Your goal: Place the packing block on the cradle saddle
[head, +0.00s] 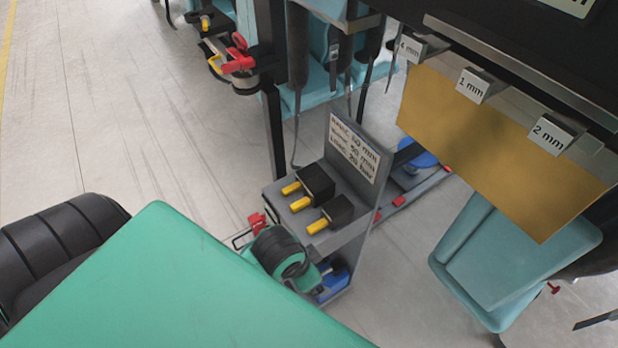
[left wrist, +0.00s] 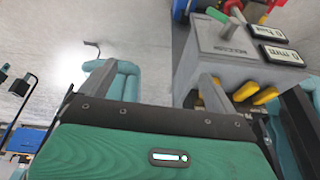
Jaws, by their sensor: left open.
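My left gripper (left wrist: 158,72) shows in the left wrist view as two grey fingers spread apart with nothing between them. The right finger is close in the picture to several yellow pegs (left wrist: 246,91) under a grey box; I cannot tell whether they touch. In the head view the left gripper's fingers cannot be made out. Black blocks with yellow pegs (head: 317,184) sit on a grey stepped stand (head: 354,232). I cannot tell for sure which thing is the packing block or which is the cradle saddle. My right gripper is not in view.
A labelled plate (head: 353,147) rises behind the black blocks. A tan panel (head: 485,150) with mm tags hangs at the right above a teal seat-like part (head: 515,262). A red clamp (head: 238,62) is at upper left. Open floor (head: 120,130) lies left.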

